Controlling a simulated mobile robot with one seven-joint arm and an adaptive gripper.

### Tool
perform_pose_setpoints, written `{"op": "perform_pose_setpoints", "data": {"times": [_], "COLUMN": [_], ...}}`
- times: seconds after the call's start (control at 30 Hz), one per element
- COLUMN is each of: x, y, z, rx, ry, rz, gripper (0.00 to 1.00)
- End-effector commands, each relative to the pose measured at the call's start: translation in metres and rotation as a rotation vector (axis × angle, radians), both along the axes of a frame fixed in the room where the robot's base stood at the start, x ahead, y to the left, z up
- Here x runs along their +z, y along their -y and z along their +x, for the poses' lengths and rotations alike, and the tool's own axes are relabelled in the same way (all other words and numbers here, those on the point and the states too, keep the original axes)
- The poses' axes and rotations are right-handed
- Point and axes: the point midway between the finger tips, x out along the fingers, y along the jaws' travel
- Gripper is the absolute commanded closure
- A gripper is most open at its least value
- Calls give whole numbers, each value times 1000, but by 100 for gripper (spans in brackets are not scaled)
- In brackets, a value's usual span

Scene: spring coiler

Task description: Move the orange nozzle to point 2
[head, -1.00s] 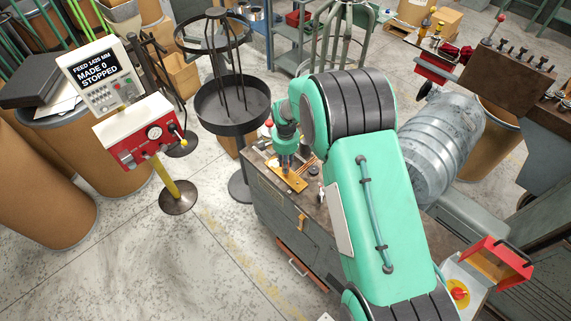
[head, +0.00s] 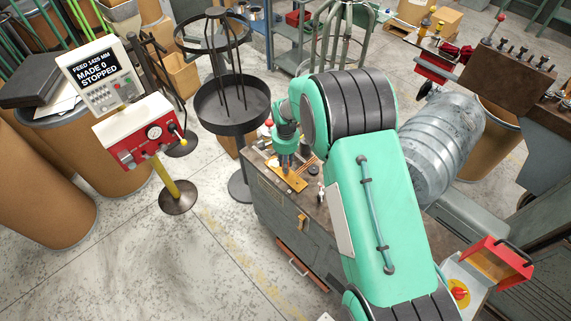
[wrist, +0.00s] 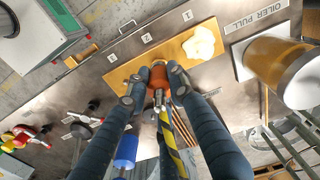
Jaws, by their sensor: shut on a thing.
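The orange nozzle (wrist: 158,78) is between the fingertips of my gripper (wrist: 156,86) in the wrist view. The dark blue-grey fingers are shut on it, and its metal end points toward the wrist camera. It is over the yellow-orange board (wrist: 122,77), below the label 2 (wrist: 146,38). Whether its far end touches the board cannot be told. Label 1 (wrist: 187,16) is to the right of label 2, and another label (wrist: 112,57) is to the left. In the head view my gripper (head: 287,166) is low over the board (head: 291,181); the nozzle is not clear there.
A cream lump (wrist: 199,43) lies on the board's right end. A yellow-black striped piece (wrist: 170,138) and a blue cylinder (wrist: 127,148) are near my fingers. An amber container (wrist: 275,70) stands to the right. Red-handled parts (wrist: 22,132) are at the left.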

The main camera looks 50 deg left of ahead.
Motion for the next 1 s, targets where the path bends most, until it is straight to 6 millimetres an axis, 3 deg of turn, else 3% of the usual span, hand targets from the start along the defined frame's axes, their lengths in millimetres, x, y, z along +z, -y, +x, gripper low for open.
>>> {"op": "perform_pose_setpoints", "data": {"times": [1.0], "x": [-7], "y": [0], "z": [0], "rx": [0], "ry": [0], "rz": [0], "gripper": [100]}}
